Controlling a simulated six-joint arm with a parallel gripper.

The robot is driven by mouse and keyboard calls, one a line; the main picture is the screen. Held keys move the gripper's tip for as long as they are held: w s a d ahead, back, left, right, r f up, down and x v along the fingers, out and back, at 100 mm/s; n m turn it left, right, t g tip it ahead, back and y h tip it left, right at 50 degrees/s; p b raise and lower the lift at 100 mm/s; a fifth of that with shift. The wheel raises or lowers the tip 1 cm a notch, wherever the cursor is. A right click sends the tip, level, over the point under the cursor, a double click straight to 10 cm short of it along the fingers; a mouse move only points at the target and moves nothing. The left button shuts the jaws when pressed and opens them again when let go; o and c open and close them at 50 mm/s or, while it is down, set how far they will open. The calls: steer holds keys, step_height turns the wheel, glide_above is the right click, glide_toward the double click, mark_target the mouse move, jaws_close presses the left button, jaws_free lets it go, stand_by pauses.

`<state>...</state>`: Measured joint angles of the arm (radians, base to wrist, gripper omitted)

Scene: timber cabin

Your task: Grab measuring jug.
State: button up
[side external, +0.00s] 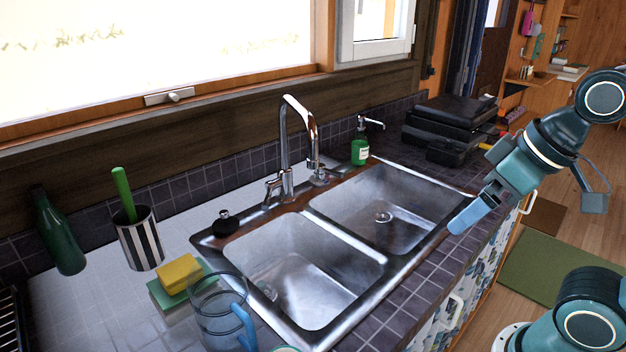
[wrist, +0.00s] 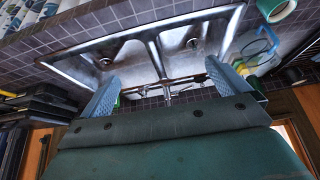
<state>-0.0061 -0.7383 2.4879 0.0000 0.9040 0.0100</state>
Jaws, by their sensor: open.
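The measuring jug (side external: 208,318) is clear, with a blue handle. It stands on the tiled counter at the near left of the sink in the side external view, partly in front of the sponge stack. In the wrist view the jug (wrist: 254,52) shows at the upper right, outside my fingers. My gripper (side external: 470,214) is open and empty over the right front edge of the sink, well apart from the jug. Its two blue fingers are spread in the wrist view (wrist: 162,74), with sink and tap seen between them.
A yellow sponge (side external: 179,273), striped holder (side external: 140,240) and green bottle (side external: 58,235) stand near the jug. A teal-rimmed cup (wrist: 278,9) is close to it. A soap dispenser (side external: 360,150) stands behind the sink.

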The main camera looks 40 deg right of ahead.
steer(key=w+a+r+m+g, duration=0.15)
steer(key=w+a+r, duration=0.3)
steer(key=w, duration=0.45)
steer(key=m+g, duration=0.3)
steer(key=g, duration=0.1)
glide_toward(222, 306)
steer(key=w+d, duration=0.1)
steer(key=w, duration=0.2)
steer(key=shift+d+f, duration=0.2)
steer(key=shift+f, duration=4.05)
steer(key=shift+a+f, duration=0.15)
steer(key=shift+f, duration=2.45)
